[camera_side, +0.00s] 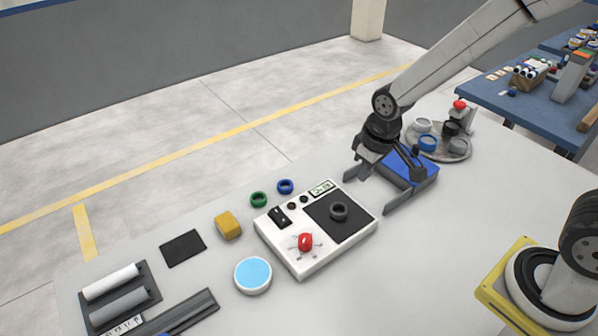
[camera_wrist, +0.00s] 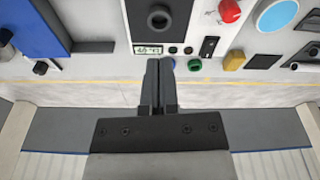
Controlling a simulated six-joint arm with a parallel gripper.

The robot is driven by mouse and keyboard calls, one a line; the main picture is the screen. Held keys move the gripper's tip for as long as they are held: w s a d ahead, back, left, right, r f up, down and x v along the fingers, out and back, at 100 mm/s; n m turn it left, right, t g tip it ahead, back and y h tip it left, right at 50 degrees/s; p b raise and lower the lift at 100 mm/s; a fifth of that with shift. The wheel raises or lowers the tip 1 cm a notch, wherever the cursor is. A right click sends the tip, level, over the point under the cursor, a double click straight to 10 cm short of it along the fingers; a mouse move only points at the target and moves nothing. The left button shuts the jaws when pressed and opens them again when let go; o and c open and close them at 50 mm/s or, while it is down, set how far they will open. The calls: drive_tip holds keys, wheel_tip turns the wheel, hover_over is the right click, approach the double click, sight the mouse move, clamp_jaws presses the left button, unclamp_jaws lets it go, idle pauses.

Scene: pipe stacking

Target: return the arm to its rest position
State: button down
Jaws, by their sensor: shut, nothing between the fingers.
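My gripper (camera_side: 364,160) is at the end of my arm, which reaches in from the upper right in the side view. It hangs near the right back corner of a white device (camera_side: 272,241), beside a blue block (camera_side: 428,172). In the wrist view the two dark fingers (camera_wrist: 160,66) are together with nothing between them. The fingertips overlap the device's back edge in that view, so their exact height above the table cannot be told. The blue block also shows at upper left in the wrist view (camera_wrist: 30,28).
The device carries a dark ring (camera_side: 339,211) and a red part (camera_side: 305,241). Green (camera_side: 258,199) and blue (camera_side: 285,186) rings lie behind it. A round tray (camera_side: 448,154) of cups stands behind the blue block.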

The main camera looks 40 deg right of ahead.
drive_tip(key=s+d+m, duration=0.1)
drive_tip(key=s+d, duration=0.2)
drive_tip(key=s, duration=0.5)
drive_tip(key=shift+d+r+m+t, duration=0.4)
drive_tip(key=shift+r, duration=0.05)
idle(0.3)
